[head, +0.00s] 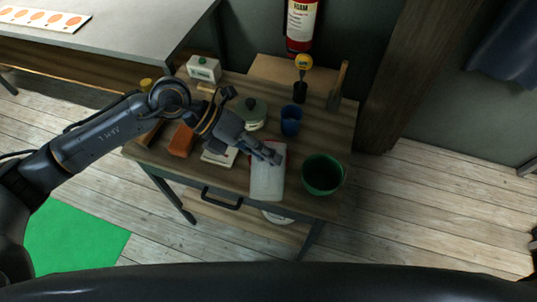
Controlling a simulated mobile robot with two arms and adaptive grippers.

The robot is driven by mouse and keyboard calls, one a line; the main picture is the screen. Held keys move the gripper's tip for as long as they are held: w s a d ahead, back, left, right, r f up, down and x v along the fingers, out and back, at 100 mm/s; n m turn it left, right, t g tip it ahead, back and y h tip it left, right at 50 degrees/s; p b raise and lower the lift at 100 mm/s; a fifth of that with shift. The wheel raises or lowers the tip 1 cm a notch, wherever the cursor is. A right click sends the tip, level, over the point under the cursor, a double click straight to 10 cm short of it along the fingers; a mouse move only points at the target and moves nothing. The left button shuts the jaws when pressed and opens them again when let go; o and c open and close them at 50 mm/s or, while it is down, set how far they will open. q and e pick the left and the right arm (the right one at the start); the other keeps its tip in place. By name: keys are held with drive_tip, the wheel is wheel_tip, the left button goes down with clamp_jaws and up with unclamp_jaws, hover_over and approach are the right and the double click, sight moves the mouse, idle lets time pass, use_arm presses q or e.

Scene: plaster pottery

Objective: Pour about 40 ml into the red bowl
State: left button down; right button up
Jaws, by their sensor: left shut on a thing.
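My left gripper (270,154) reaches in from the left over the wooden table and is shut on a pale grey, translucent-looking container (266,178). Its lower end points toward the table's front edge. I cannot tell whether it is raised off the table, nor what it holds. My right gripper is not in view.
A blue cup (290,120), a lidded green pot (252,112) and a dark cup with a yellow-topped tool (300,92) stand behind. An orange-brown block (181,139) and a white box (204,69) are at left. A fire extinguisher (301,24) hangs behind.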

use_arm(q)
drive_tip(key=shift+w+n+g, duration=0.15)
drive_tip(key=shift+n+g, duration=0.15)
idle(0.5)
drive_tip(key=shift+s, duration=0.5)
drive_tip(key=shift+f, duration=0.1)
idle(0.6)
